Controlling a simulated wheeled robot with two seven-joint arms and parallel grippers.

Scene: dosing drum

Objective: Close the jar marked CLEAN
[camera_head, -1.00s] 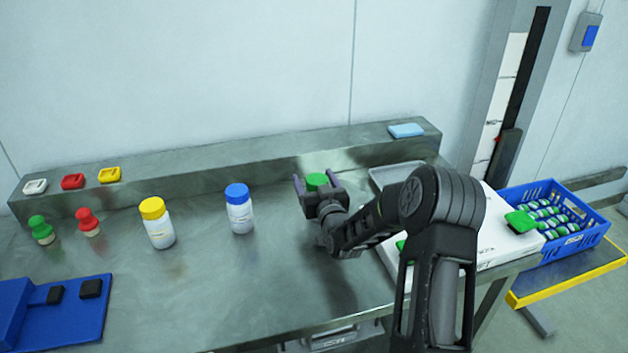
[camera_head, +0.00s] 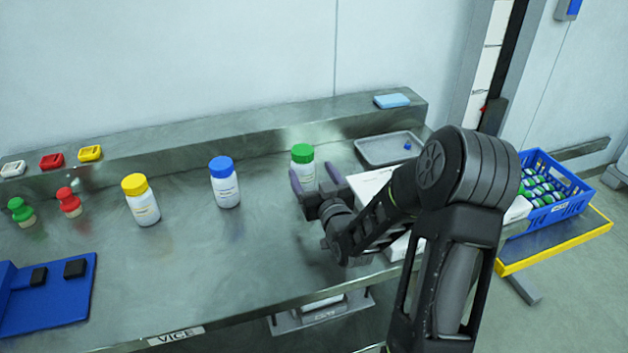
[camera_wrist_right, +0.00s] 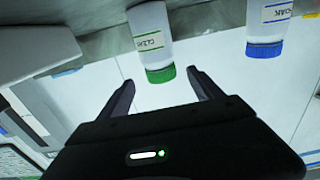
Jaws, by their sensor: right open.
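The jar marked CLEAN (camera_wrist_right: 149,37) is a white bottle, and its green cap (camera_wrist_right: 160,75) sits on its mouth; whether it is fully tight I cannot tell. In the head view the jar (camera_head: 306,173) stands upright at the back of the steel bench, with its green cap (camera_head: 302,153) on top. My right gripper (camera_head: 316,178) is open and empty in front of the jar, its lower part partly hidden by the fingers. In the right wrist view the cap appears between the open fingertips (camera_wrist_right: 160,77), without visible contact. My left gripper is not in view.
A blue-capped jar (camera_head: 225,188) and a yellow-capped jar (camera_head: 141,206) stand to the left. A grey tray (camera_head: 372,151) lies to the right. A blue crate (camera_head: 567,208) stands beyond the bench.

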